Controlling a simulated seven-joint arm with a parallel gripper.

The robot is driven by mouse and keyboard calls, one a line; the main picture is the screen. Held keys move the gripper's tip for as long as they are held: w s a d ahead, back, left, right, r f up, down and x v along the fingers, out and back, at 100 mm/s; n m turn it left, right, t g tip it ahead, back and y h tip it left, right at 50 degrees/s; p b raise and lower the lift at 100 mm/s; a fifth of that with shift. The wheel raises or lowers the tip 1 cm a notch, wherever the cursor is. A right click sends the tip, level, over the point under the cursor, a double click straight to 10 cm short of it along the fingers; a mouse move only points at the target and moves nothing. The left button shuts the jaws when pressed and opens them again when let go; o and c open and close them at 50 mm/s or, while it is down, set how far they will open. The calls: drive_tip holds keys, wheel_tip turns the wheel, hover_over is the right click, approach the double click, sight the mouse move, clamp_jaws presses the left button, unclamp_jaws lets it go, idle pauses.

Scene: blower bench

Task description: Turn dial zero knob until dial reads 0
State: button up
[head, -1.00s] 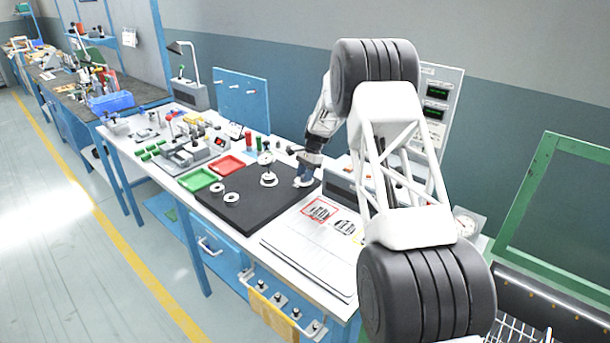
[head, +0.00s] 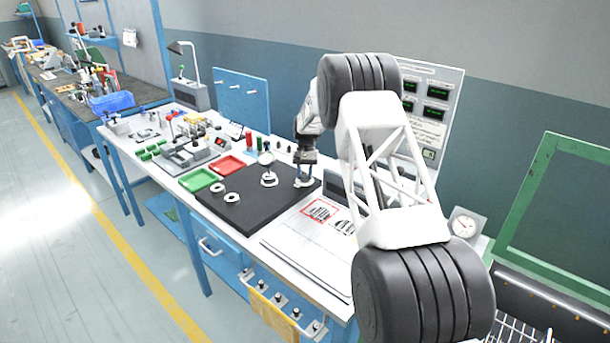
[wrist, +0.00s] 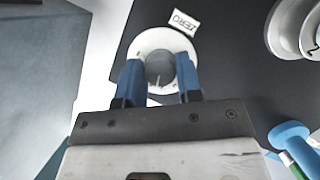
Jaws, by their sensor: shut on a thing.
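The zero knob (wrist: 159,66) is a small grey cylinder with a light index line, set on a round white base (wrist: 145,42) beside a ZERO label (wrist: 183,22). My gripper (wrist: 160,78) is shut on the knob, with one blue finger at each side. In the head view my gripper (head: 304,180) is at the right end of the black plate (head: 240,214), pointing down. A small dial on a stand (head: 266,160) rises from the plate to its left; its reading is too small to tell.
Two white rings (head: 231,197) lie on the plate's left part. A red tray (head: 227,166) and a green tray (head: 199,180) stand behind and left. Printed sheets (head: 300,240) lie at the front right. A round gauge (head: 464,224) stands further right.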

drive_tip(key=shift+n+h, duration=0.6)
drive_tip(key=shift+n, duration=1)
drive_tip(key=o, duration=0.9)
drive_tip(key=shift+r, duration=0.1)
drive_tip(key=shift+v, duration=3.8)
